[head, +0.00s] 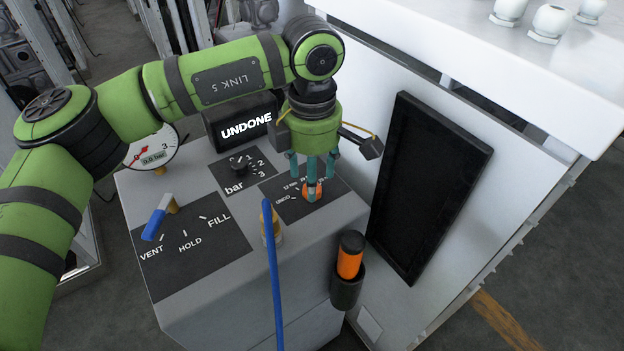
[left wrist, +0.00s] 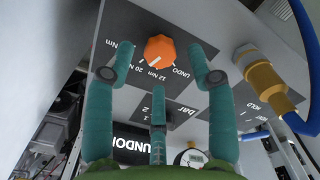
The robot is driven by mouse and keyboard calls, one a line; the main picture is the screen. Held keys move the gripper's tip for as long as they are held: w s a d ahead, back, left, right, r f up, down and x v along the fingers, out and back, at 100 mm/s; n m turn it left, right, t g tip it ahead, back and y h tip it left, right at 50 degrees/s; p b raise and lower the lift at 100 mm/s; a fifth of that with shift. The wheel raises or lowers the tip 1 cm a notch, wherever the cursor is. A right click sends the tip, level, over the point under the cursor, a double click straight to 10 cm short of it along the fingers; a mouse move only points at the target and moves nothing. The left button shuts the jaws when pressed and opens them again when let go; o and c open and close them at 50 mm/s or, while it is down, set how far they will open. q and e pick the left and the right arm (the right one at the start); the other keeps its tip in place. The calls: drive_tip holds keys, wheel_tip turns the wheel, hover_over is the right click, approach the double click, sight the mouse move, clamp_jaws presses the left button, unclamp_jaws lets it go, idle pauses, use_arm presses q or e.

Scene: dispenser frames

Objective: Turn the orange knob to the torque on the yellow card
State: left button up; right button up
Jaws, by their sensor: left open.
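The orange knob (head: 313,194) sits on a dark dial plate on the grey console's top. In the left wrist view the knob (left wrist: 160,51) has printed marks beside it, including UNDO, 12 Nm and 20 Nm. I cannot tell surely which mark it points to. My left gripper (head: 312,180) points down at the knob, with its teal fingers spread around it. In the left wrist view the fingers are open and gaps show between them and the knob. No yellow card shows in either view. My right gripper is not in view.
A display (head: 245,130) reads UNDONE. A bar selector (head: 240,163), a blue-handled VENT/HOLD/FILL lever (head: 158,218) and a gauge (head: 152,146) are on the left. An orange-and-black tool (head: 350,258) stands in a front holder.

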use_arm(q)
wheel_tip(320, 180, up, 10)
drive_tip(key=shift+f, duration=0.2)
idle(0.3)
